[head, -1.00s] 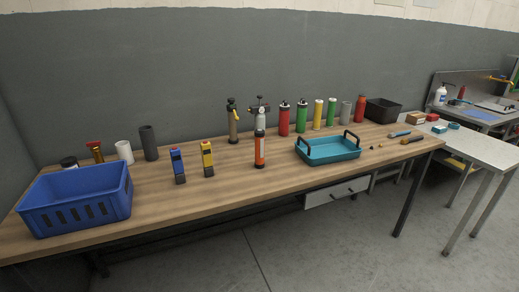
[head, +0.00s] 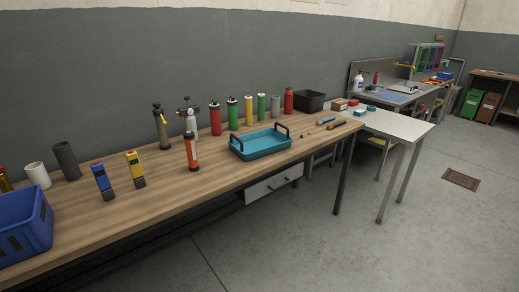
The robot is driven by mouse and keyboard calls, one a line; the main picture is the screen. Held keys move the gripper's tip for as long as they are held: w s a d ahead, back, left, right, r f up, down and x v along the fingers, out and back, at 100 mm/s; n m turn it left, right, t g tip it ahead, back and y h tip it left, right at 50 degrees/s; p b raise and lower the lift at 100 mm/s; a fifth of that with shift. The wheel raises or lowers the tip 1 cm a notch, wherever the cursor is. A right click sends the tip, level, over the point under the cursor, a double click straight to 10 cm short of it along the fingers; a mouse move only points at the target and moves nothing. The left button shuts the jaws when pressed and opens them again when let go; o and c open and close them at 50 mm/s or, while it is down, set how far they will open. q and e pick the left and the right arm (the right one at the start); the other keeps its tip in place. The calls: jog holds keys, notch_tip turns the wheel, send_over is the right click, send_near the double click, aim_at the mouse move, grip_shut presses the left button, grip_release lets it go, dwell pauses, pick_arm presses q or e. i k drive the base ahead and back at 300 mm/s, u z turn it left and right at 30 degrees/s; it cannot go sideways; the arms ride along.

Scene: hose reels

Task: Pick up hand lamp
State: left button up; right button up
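An upright orange cylinder (head: 191,150) with a dark top and dark base stands on the wooden workbench (head: 120,215), left of the teal tray; it looks most like the hand lamp, though I cannot be sure. A blue upright device (head: 103,181) and a yellow one (head: 135,169) with dark fronts stand to its left and could also be lamps. Neither of my grippers is in view.
A teal tray (head: 262,152) with black handles stands right of the orange cylinder. Several cylinders and a brass-coloured fitting (head: 161,127) line the back. A blue crate (head: 25,245) is at the left. The front of the bench and the floor (head: 300,255) are clear.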

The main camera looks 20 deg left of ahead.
aim_at(190, 141)
jog(key=z, duration=0.65)
jog(key=i, duration=2.9)
jog(key=u, duration=2.1)
